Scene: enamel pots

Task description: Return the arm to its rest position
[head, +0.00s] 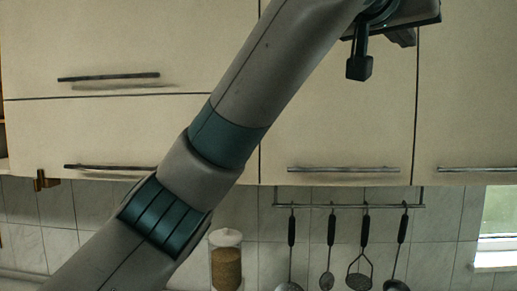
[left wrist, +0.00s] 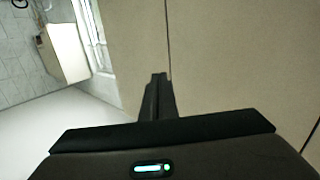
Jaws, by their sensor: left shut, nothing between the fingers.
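My left arm (head: 225,135) crosses the head view from the lower left to the top, in front of cream wall cabinets. My left gripper (head: 358,68) is at the top right of that view, raised in front of the cabinet doors, and partly cut off by the top edge. In the left wrist view its fingers (left wrist: 158,92) are together and empty, with a cabinet surface beyond them. My right gripper is in neither view.
Cream cabinets (head: 340,120) with dark handles fill the background. Below them, several utensils hang from a rail (head: 350,206). A clear jar of grain (head: 226,268) stands at the bottom, beside my arm. A window (head: 497,225) is at the right.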

